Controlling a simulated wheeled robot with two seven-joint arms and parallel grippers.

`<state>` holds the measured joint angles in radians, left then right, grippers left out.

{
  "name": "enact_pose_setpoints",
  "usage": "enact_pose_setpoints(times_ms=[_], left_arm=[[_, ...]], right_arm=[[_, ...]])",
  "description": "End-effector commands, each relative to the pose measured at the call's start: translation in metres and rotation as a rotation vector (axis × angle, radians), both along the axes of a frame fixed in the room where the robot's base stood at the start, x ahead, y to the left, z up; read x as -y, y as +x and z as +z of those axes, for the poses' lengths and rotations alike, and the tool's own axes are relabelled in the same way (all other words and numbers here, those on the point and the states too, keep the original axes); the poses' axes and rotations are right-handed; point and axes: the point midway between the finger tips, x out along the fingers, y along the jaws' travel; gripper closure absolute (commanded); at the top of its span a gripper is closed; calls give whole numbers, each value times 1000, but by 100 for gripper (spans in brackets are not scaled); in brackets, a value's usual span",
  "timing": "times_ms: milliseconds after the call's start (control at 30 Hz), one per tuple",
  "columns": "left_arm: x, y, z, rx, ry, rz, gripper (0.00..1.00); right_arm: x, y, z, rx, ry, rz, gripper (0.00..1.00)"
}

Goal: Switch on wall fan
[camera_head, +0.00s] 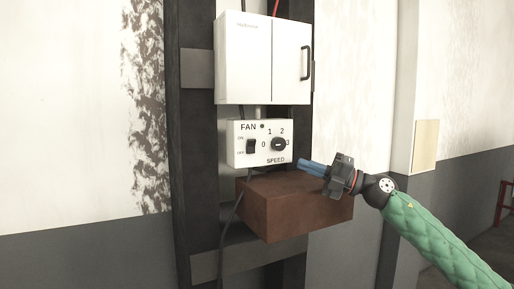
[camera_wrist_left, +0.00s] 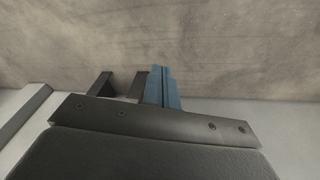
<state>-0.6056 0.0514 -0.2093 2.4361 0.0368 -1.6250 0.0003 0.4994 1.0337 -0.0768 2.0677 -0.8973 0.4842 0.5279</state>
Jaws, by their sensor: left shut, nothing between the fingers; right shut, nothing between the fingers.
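The white fan control panel (camera_head: 260,150) is fixed to the dark wall frame. It is labelled FAN and SPEED. A black on/off rocker switch (camera_head: 251,146) sits on its left side, and a dark speed knob (camera_head: 279,144) with numbers around it sits on its right; I cannot tell the rocker's position. My right gripper (camera_head: 303,165) is shut and empty, with blue fingers pointing left, just right of and slightly below the panel. It appears apart from the panel. My left gripper (camera_wrist_left: 164,86) shows only in the left wrist view, blue fingers shut and empty. The fan itself is not seen.
A white cabinet (camera_head: 243,60) with a dark handle hangs above the panel. A brown block (camera_head: 295,205) juts out below it, under my right gripper. A dark cable (camera_head: 237,205) runs down from the panel. A red railing (camera_head: 504,203) stands at the far right.

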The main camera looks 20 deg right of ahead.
Motion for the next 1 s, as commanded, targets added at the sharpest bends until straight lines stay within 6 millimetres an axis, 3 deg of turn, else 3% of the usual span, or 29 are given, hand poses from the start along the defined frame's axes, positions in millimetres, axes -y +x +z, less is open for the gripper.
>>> enact_pose_setpoints(times_ms=[367,667,1000], left_arm=[[-2,-1,3,-5,4,2,100],[-16,-8,24,-41,34,18,100],[-16,6,-32,-59,52,20,100]], right_arm=[[-2,2,2,1,2,0,100],[-23,15,11,2,3,0,100],[-49,34,21,1,4,-2,100]])
